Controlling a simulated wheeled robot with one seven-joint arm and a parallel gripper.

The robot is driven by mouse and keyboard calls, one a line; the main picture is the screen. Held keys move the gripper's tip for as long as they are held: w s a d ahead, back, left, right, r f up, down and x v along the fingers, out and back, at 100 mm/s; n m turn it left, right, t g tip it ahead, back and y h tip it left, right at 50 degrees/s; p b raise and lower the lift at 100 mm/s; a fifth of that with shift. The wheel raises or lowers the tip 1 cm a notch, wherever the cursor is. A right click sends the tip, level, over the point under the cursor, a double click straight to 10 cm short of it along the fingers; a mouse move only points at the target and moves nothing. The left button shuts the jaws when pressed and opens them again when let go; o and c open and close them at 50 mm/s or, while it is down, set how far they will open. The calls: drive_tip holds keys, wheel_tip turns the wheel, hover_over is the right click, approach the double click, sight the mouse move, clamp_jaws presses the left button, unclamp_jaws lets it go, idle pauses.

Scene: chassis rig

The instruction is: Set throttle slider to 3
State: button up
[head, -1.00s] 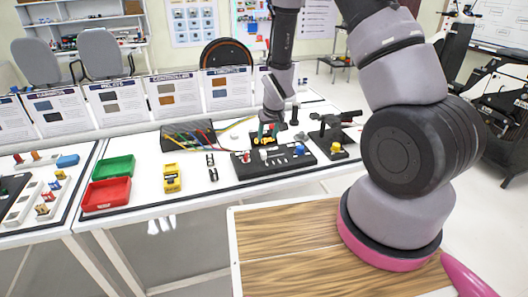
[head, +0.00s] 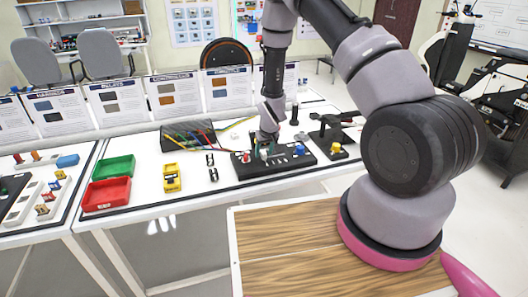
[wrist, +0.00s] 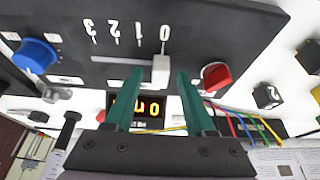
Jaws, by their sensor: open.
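The throttle slider's white knob (wrist: 160,72) sits in its slot at the 0 mark in the wrist view. The marks 3, 2, 1 and 0 run from left to right above the slot. My gripper (wrist: 159,80) is open, with one green finger on each side of the knob. I cannot tell whether either finger touches it. A lit display (wrist: 139,107) below the knob is partly hidden by the left finger; a 0 shows on it. In the head view, my gripper (head: 265,149) is over the black control panel (head: 252,173) and covers part of it.
A blue knob (wrist: 35,55) and a red knob (wrist: 216,78) flank the slider on the panel. Colored wires (wrist: 245,124) lie beyond the panel. A yellow device (head: 172,178) and red (head: 106,194) and green (head: 113,167) trays stand to the left on the table.

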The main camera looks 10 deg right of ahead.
drive_tip(key=shift+c, duration=0.3)
clamp_jaws()
drive_tip(key=shift+d, duration=0.1)
idle(1.0)
